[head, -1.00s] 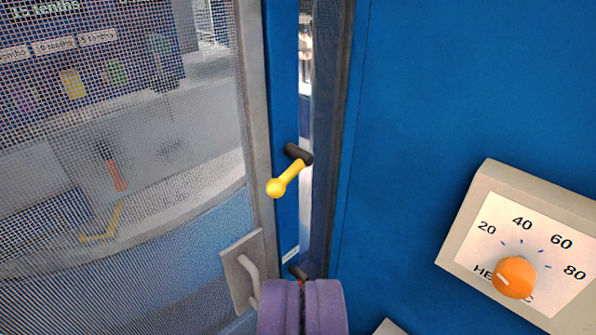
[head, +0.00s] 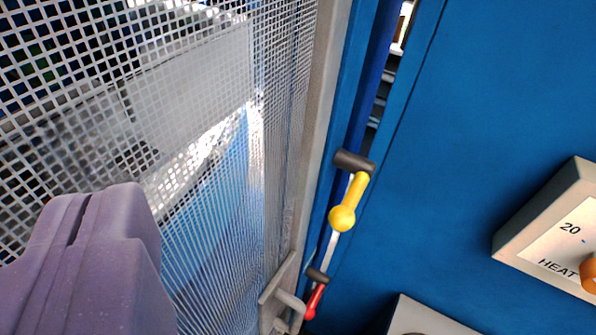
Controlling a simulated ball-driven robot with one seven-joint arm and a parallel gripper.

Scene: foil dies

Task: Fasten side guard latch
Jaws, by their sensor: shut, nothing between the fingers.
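The side guard is a metal mesh panel with a grey frame (head: 322,110) on the left; its frame edge stands beside the blue post. A lever with a yellow ball knob (head: 342,218) hangs down and slightly left from a dark pivot (head: 354,163) at the post. Lower, a red-tipped lever (head: 314,300) sits on another dark pivot. I cannot tell which lever is the latch. A grey pull handle (head: 290,305) is on the guard's lower edge. My purple gripper (head: 88,205) is shut and empty at the lower left, in front of the mesh, apart from both levers.
A blue machine wall (head: 480,110) fills the right. A beige heat dial box (head: 555,235) with an orange knob sticks out at the right edge. Another pale box (head: 425,318) shows at the bottom. A narrow gap shows beside the post at the top.

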